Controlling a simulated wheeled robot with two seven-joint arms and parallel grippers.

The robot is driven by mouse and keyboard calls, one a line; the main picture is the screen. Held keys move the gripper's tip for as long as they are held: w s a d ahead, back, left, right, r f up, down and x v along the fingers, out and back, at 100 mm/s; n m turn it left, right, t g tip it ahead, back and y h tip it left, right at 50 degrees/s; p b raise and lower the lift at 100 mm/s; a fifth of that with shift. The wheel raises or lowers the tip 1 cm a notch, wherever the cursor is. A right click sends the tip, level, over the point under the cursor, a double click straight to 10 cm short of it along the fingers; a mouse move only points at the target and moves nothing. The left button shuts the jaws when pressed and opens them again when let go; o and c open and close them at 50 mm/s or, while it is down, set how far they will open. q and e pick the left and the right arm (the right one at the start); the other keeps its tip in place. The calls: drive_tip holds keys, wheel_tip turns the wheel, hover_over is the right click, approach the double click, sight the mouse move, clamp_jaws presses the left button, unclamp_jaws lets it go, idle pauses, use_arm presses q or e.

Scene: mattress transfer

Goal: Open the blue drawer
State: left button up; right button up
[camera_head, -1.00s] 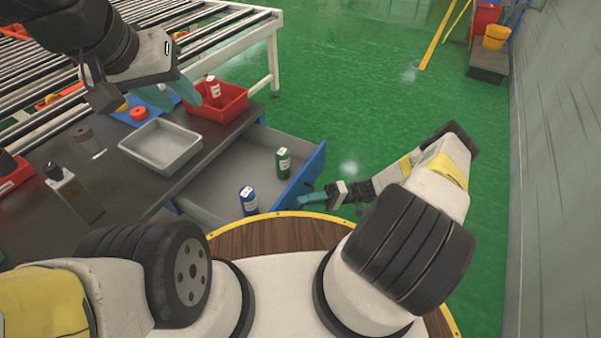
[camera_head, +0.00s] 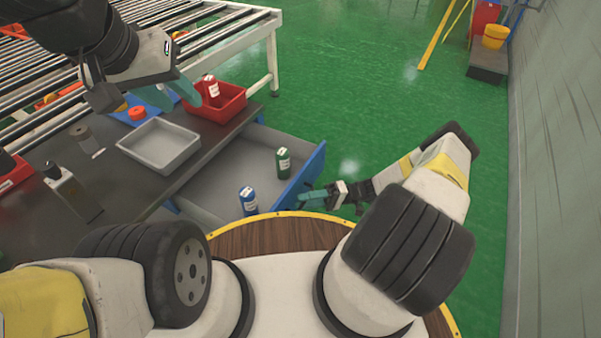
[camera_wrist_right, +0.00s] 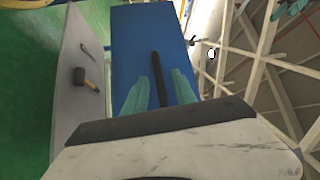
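The blue drawer (camera_head: 306,176) is pulled out from under the dark table, its grey inside showing. A blue bottle (camera_head: 248,201) and a green bottle (camera_head: 283,163) stand in it. My right gripper (camera_head: 304,198) is at the outer side of the blue front. In the right wrist view, its teal fingers (camera_wrist_right: 160,76) are apart, with the dark handle (camera_wrist_right: 157,70) between them and a gap visible. Whether a finger touches the handle cannot be told. My left gripper (camera_head: 180,104) is open and empty in view, above the table near the red bin (camera_head: 222,108).
A grey tray (camera_head: 160,146) sits on the dark table (camera_head: 130,200). A roller conveyor (camera_head: 215,30) stands behind it. Green floor (camera_head: 390,110) is clear beyond the drawer. A wall (camera_head: 560,150) runs along the right.

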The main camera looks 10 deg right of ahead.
drive_tip(key=w+d+f, duration=0.1)
drive_tip(key=d, duration=0.6)
drive_tip(key=shift+d, duration=0.35)
drive_tip(key=shift+w, duration=0.15)
wheel_tip(320, 180, up, 30)
drive_tip(key=w+h, duration=0.3)
drive_tip(key=h, duration=1)
drive_tip(key=s+a+r+m+t+h, duration=0.2)
drive_tip(key=s+r+t+h, duration=0.2)
drive_tip(key=s+r+t, duration=0.5)
drive_tip(key=s+r, duration=0.8)
drive_tip(key=r, duration=0.1)
drive_tip(key=shift+r+m, duration=0.2)
drive_tip(key=shift+m, duration=0.2)
